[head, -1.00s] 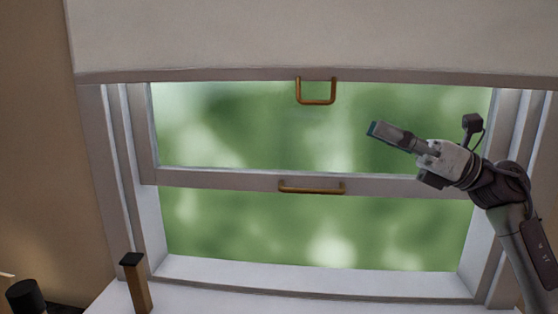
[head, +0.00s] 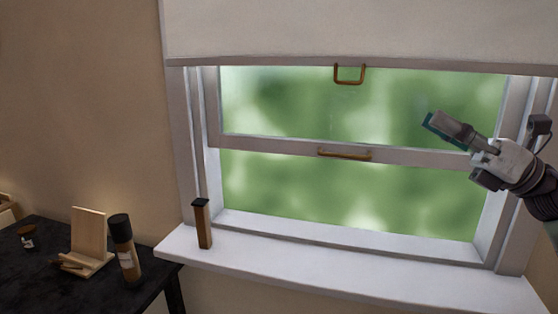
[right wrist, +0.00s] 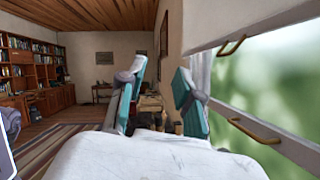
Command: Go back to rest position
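My right gripper (head: 432,121) is in the head view at the right, raised in front of the window and touching nothing. In the right wrist view its two teal-padded fingers stand apart with nothing between them (right wrist: 160,78). My left gripper is in neither view. The window (head: 360,185) has a brass handle (head: 345,155) on its lower sash rail. The pale blind (head: 350,30) has another brass handle (head: 349,80) at its bottom edge. Both handles also show at the right of the right wrist view, apart from the fingers.
A brown post with a black top (head: 202,225) stands on the white sill (head: 330,265). A dark table (head: 40,285) at left holds a black-capped bottle (head: 124,248) and a wooden stand (head: 88,235). The right wrist view shows bookshelves (right wrist: 35,75) and open floor.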

